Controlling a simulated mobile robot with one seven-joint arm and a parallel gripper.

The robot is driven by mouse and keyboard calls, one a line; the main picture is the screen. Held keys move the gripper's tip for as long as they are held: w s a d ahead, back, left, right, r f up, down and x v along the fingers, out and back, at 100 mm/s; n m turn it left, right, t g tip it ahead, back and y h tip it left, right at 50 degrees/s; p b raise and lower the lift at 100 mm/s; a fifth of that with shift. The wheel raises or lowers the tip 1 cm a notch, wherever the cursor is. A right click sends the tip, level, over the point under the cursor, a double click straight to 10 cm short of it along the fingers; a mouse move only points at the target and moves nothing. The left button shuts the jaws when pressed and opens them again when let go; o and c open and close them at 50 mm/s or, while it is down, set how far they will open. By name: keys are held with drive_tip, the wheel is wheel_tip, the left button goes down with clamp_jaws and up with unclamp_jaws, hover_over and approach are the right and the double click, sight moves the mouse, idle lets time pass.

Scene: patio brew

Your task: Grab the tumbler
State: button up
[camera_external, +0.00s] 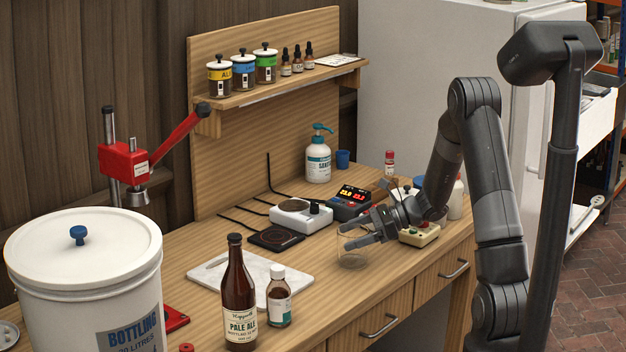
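The tumbler appears to be a clear glass (352,261) standing upright near the front edge of the wooden bench, right of centre. It is see-through and its outline is faint. My gripper (345,238) reaches in from the right at the height of the glass's upper part. Its two dark fingers are spread apart, one farther back and one nearer the front, and overlap the glass in the picture. Whether either finger touches the glass cannot be told from this view.
A white hotplate (301,215), a black scale (275,238) and a controller with a lit display (351,203) stand behind and left of the glass. A beige switch box (419,234) is close under my wrist. A brown bottle (238,295) and a small bottle (279,297) stand at front left.

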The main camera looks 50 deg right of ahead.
drive_tip(key=c, duration=0.8)
drive_tip(key=shift+c, duration=0.2)
